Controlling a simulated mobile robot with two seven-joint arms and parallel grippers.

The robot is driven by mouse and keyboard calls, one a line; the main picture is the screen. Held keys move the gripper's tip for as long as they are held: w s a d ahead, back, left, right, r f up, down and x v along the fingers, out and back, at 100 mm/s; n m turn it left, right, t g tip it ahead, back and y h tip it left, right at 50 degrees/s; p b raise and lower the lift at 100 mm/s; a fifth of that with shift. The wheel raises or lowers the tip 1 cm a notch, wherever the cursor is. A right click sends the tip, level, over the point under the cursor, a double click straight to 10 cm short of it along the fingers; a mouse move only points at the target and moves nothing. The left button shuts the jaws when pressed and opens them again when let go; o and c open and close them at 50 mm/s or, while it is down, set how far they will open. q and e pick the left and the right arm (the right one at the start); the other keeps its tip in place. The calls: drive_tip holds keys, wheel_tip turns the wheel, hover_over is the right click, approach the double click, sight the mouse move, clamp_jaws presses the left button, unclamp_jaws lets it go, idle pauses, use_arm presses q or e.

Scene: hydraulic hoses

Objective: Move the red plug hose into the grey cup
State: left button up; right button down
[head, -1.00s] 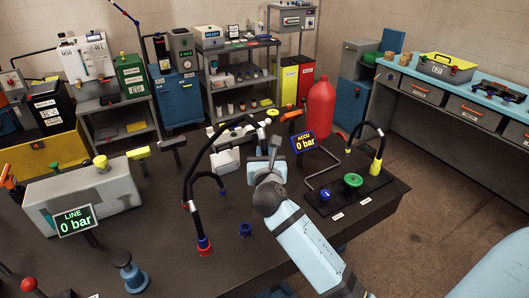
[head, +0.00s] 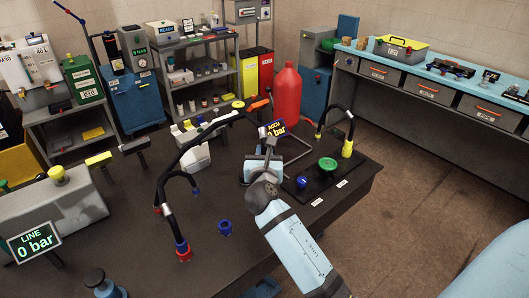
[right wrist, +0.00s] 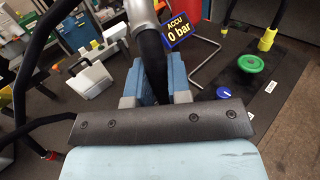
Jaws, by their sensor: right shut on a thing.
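My right gripper (head: 264,160) is over the dark table, in front of the ACCU sign. In the right wrist view its blue fingers (right wrist: 155,88) are shut on a black hose (right wrist: 152,55) with a silver fitting above. In the head view this hose (head: 184,154) appears to arch from the left to the gripper. The plug at its held end is hidden, so I cannot tell its colour. A smaller hose end with a blue tip (head: 196,192) hangs nearby. I cannot clearly pick out the grey cup. My left gripper is not in view.
The ACCU sign (head: 273,128) stands just behind my gripper. A panel right of it bears a green knob (head: 328,164), a blue knob (head: 301,183) and a hose with a yellow base (head: 347,149). A blue ring-like part (head: 224,228) sits on the table.

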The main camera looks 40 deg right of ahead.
drive_tip(key=shift+r+p, duration=0.2)
drive_tip(key=shift+p, duration=0.15)
wheel_tip(320, 180, down, 2)
drive_tip(key=shift+f+b, duration=0.1)
drive_tip(key=shift+b, duration=0.6)
drive_tip(key=shift+f+b, duration=1)
drive_tip(key=shift+f, duration=0.9)
drive_tip(key=shift+p, duration=0.45)
drive_tip(key=shift+p, duration=0.35)
drive_tip(key=shift+p, duration=0.4)
drive_tip(key=shift+f+b, duration=1.8)
drive_tip(key=shift+f, duration=1.05)
drive_tip(key=c, duration=1)
unclamp_jaws()
